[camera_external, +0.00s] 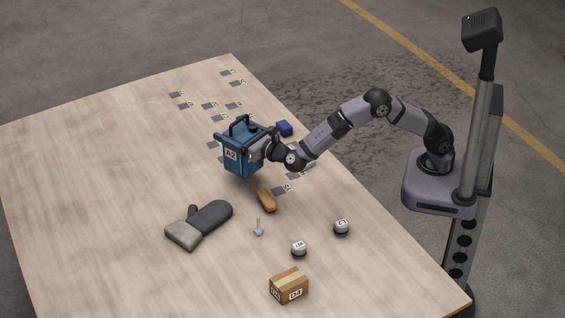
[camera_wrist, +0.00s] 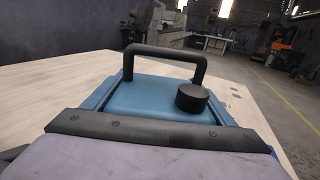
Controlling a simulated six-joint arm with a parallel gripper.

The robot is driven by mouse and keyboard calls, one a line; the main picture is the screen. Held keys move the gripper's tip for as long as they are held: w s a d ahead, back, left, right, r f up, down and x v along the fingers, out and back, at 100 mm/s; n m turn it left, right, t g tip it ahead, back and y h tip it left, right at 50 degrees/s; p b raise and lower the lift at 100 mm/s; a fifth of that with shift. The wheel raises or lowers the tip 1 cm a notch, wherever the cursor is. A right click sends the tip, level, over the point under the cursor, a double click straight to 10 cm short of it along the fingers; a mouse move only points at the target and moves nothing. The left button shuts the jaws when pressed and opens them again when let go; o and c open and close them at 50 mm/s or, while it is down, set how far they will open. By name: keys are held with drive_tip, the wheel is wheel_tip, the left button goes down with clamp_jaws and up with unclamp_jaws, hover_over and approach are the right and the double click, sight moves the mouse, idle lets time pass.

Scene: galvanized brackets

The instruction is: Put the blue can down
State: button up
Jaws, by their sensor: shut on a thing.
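The blue can (camera_external: 238,160) is a boxy container with a black top handle and a white label reading A2. My gripper (camera_external: 262,147) is shut on it from the right side in the external view. The can looks upright. A dark shadow lies below it on the table, and I cannot tell for certain whether its base touches the wood. In the wrist view the can's blue top (camera_wrist: 155,97) fills the middle, with its black handle and round black cap.
A small blue block (camera_external: 285,128) sits behind my wrist. A brown object (camera_external: 266,200), grey mitt (camera_external: 200,224), small metal piece (camera_external: 258,227), two round weights (camera_external: 299,248) and a cardboard box (camera_external: 289,286) lie nearer. The left side is clear.

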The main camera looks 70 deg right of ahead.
drive_tip(key=shift+f, duration=1.85)
drive_tip(key=o, duration=2.1)
drive_tip(key=shift+f, duration=0.25)
drive_tip(key=shift+r, duration=0.15)
drive_tip(key=v, duration=1.2)
drive_tip(key=shift+s+b, duration=0.1)
drive_tip(key=shift+b, duration=0.25)
